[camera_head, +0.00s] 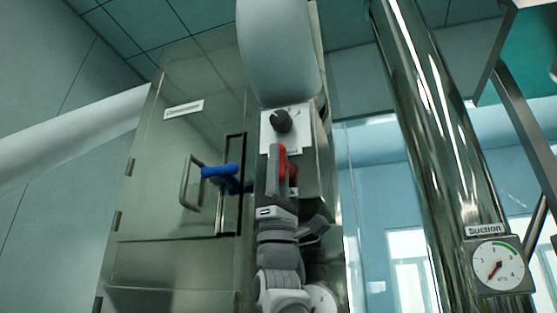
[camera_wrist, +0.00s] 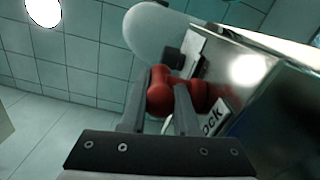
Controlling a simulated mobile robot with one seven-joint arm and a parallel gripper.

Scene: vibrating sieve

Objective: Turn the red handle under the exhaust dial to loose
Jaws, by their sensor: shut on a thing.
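The red handle (camera_head: 283,163) is on the narrow metal column, below a black knob (camera_head: 281,121) on a white plate. In the wrist view the red handle (camera_wrist: 159,94) lies between the two fingers of my gripper (camera_wrist: 164,88). My gripper (camera_head: 274,168) is shut on it and covers part of it in the head view. A white label (camera_wrist: 214,118) beside the handle shows the letters "ock"; the rest is hidden. I cannot read a name for the exhaust dial.
A metal cabinet door (camera_head: 170,170) with a bar handle and a blue lever (camera_head: 220,172) stands to the left. A Suction gauge (camera_head: 497,268) hangs on the right, by a thick shiny pipe (camera_head: 440,130). A pale tube (camera_head: 70,140) crosses the far left.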

